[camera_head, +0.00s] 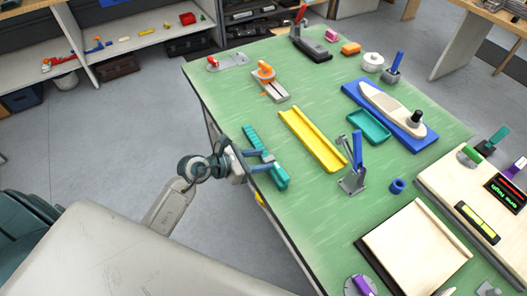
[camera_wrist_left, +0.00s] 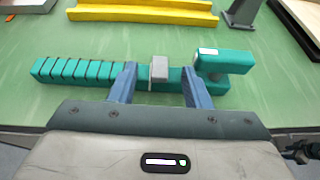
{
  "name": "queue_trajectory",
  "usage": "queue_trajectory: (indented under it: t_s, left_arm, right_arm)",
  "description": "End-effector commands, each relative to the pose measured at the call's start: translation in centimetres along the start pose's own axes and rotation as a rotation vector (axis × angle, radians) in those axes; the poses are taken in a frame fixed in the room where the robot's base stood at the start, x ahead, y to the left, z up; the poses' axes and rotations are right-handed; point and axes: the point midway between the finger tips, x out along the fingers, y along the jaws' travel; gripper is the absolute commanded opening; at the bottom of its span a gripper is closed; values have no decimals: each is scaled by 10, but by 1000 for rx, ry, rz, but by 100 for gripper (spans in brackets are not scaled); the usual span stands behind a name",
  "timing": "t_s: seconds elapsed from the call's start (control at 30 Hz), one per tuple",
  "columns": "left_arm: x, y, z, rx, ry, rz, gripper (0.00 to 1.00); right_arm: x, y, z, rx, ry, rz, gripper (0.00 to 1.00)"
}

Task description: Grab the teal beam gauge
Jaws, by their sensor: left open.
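The teal beam gauge (camera_head: 251,138) lies flat near the left edge of the green table, its ribbed end toward the back. In the left wrist view the gauge (camera_wrist_left: 80,71) runs across the picture, with a grey slider (camera_wrist_left: 159,70) near its middle and a thick teal block at its right end. My left gripper (camera_head: 264,160) is open at the gauge's table-edge side. In the left wrist view the blue fingers of the gripper (camera_wrist_left: 158,84) overlap the gauge on either side of the slider. Contact cannot be told. My right gripper is not in view.
A yellow channel (camera_head: 312,140) lies just beyond the gauge. A grey stand with a blue lever (camera_head: 356,150) stands to its right. An orange-topped grey tool (camera_head: 268,82) is farther back. Green table surface is clear between gauge and channel.

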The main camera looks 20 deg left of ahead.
Motion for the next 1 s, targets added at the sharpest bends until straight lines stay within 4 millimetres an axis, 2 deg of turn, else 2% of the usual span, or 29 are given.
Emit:
queue_trajectory:
  t_s: [0.17, 0.4, 0.47, 0.63, 0.67, 1.0]
  left_arm:
    - [14, 0, 1, 0, 0, 0, 44]
    - [16, 0, -1, 1, 1, 0, 44]
    - [15, 0, 0, 1, 1, 0, 36]
    - [15, 0, 0, 1, 1, 0, 2]
    - [15, 0, 0, 1, 1, 0, 0]
    - [14, 0, 2, 3, -1, 0, 0]
  right_arm:
    - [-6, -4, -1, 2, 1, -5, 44]
    - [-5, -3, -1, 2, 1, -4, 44]
    - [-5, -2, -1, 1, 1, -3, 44]
    - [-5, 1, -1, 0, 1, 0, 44]
    - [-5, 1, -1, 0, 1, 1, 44]
    - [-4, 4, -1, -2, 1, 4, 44]
